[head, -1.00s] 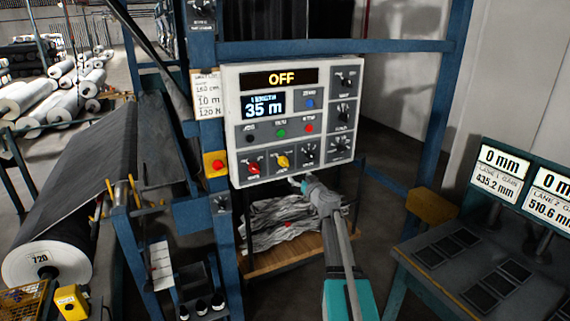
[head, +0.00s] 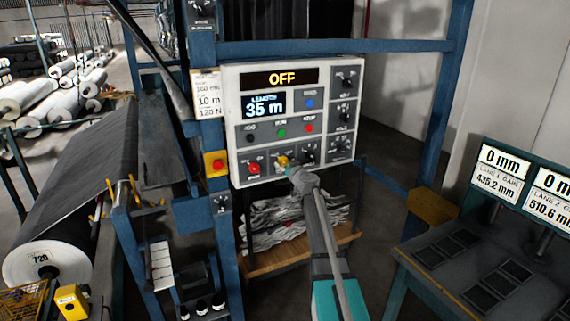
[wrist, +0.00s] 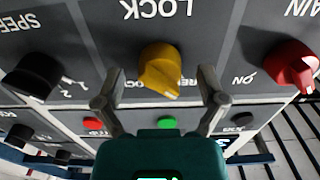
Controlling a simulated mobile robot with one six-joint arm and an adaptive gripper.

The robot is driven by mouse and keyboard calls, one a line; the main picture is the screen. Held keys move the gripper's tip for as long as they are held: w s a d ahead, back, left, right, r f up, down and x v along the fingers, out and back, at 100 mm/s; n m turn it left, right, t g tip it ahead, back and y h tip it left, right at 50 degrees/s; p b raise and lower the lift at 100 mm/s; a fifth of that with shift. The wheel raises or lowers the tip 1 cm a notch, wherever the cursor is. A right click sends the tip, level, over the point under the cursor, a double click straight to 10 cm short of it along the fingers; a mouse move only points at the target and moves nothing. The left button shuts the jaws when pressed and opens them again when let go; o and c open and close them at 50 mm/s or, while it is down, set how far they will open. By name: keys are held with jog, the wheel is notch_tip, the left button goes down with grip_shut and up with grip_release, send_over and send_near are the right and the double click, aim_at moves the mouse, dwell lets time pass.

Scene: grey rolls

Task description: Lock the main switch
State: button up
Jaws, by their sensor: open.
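The control panel (head: 234,92) shows OFF on its top display. The yellow lock knob (head: 283,160) sits in its bottom row, partly hidden by my gripper (head: 290,167) in the head view. The wrist view is upside down to the panel and shows the yellow knob (wrist: 159,70) under the word LOCK. My gripper (wrist: 161,82) is open, with one finger on each side of this knob; I see gaps between fingers and knob. The red main knob (wrist: 291,66) is beside it, near the word ON; it also shows in the head view (head: 254,168).
The black speed knob (wrist: 34,75) is on the other side of the lock knob. Red, green and black push buttons lie in the row above on the panel. A red emergency button (head: 216,164) sits on the blue post. A desk with screens (head: 500,180) stands at the right.

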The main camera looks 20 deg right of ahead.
jog(key=shift+w, duration=0.4)
jog(key=c, duration=1.2)
